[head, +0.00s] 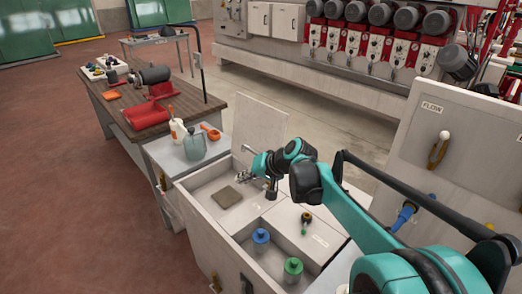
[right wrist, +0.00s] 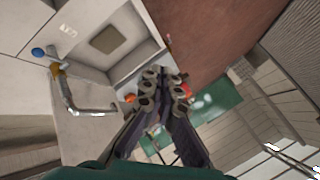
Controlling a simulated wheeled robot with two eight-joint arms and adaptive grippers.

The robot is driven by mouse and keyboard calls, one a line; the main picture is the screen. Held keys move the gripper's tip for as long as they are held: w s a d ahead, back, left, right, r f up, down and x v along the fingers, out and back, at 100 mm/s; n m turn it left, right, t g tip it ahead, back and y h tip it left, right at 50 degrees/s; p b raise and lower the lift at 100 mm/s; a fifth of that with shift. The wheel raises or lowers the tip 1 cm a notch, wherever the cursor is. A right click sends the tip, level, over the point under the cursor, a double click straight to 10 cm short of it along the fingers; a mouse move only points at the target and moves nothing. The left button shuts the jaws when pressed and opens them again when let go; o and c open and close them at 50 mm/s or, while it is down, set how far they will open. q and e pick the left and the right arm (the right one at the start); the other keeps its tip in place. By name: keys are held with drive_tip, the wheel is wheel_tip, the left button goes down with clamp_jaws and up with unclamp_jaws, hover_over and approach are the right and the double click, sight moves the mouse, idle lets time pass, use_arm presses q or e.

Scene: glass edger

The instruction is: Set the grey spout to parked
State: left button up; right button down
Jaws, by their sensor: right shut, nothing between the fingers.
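The grey spout (right wrist: 84,108) is a bent metal pipe on a brass joint in the right wrist view, with a blue knob (right wrist: 38,52) near it. It runs along the pale panel beside the basin, left of my fingers and apart from them. My right gripper (right wrist: 166,88) is shut and empty. In the head view my right gripper (head: 270,187) hangs over the back of the sink unit, and the arm and gripper cover much of the spout's surroundings. My left gripper is not in view.
The open basin (head: 205,190) holds a flat grey-brown pad (head: 225,197). In front, a blue-capped bottle (head: 261,238) and a green-capped bottle (head: 293,268) stand in a compartment. A jug (head: 194,146) and an orange item (head: 211,132) sit on the side table at left.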

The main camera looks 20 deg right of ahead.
drive_tip(key=w+d+f+m+t+y, duration=0.2)
drive_tip(key=w+d+t+y, duration=0.1)
drive_tip(key=w+d, duration=0.95)
drive_tip(key=w+d+f+m+t, duration=0.1)
drive_tip(key=w+d+f, duration=0.1)
drive_tip(key=d, duration=0.5)
drive_tip(key=w+d+f+m+t+y, duration=0.1)
drive_tip(key=w+d+f+t, duration=0.1)
drive_tip(key=d, duration=0.4)
wheel_tip(320, 180, down, 2)
drive_tip(key=shift+w+d+f+t, duration=0.1)
drive_tip(key=shift+w+d+t, duration=0.25)
drive_tip(key=shift+w, duration=0.15)
drive_tip(key=w+a+f+b, duration=0.1)
drive_tip(key=w+a+b, duration=0.3)
drive_tip(key=w+a, duration=0.3)
drive_tip(key=shift+a, duration=1.1)
drive_tip(key=shift+y, duration=0.3)
